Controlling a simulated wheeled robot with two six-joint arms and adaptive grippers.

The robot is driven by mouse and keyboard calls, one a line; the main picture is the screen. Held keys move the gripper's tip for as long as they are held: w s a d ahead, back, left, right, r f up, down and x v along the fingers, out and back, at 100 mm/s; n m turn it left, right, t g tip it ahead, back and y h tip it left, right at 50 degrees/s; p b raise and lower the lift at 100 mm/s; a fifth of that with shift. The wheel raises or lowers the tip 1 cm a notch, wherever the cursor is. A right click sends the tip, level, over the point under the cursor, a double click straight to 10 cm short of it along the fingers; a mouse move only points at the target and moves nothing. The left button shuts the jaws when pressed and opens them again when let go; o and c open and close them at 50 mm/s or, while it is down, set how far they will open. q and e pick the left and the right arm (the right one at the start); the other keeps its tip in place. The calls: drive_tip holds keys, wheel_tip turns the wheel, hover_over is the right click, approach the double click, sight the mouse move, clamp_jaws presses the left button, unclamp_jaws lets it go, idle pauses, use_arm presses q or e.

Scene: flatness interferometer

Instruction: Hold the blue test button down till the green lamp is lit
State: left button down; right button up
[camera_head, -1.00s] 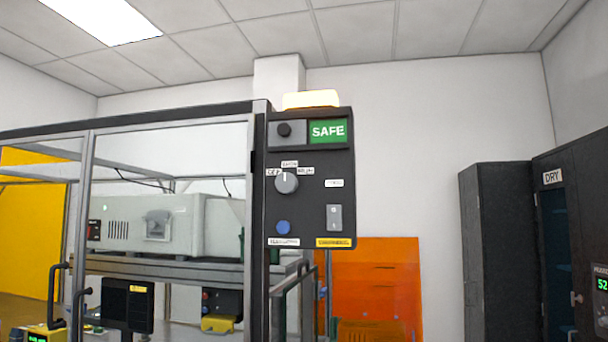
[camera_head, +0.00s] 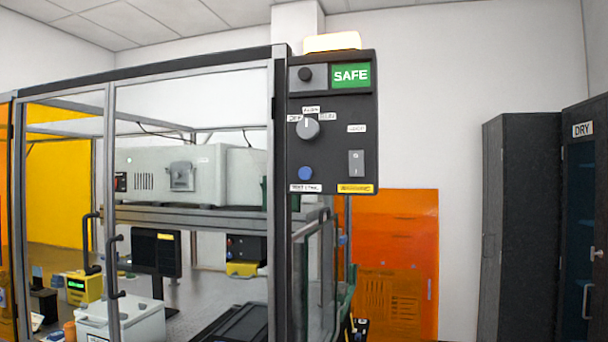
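The blue test button (camera_head: 305,173) sits low on the left of a dark control panel (camera_head: 335,140) on the enclosure's corner post. A label below it is too small to read surely. Above it is a grey rotary knob (camera_head: 307,128) with position labels. A pale amber lamp (camera_head: 332,42) glows on top of the panel. Neither of my grippers is in view.
The framed enclosure (camera_head: 196,77) fills the left, with a white instrument (camera_head: 190,172) on a shelf inside. A glass door (camera_head: 316,270) stands below the panel. An orange sheet (camera_head: 395,262) is against the back wall. Dark cabinets (camera_head: 520,230) stand at right. Space before the panel looks clear.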

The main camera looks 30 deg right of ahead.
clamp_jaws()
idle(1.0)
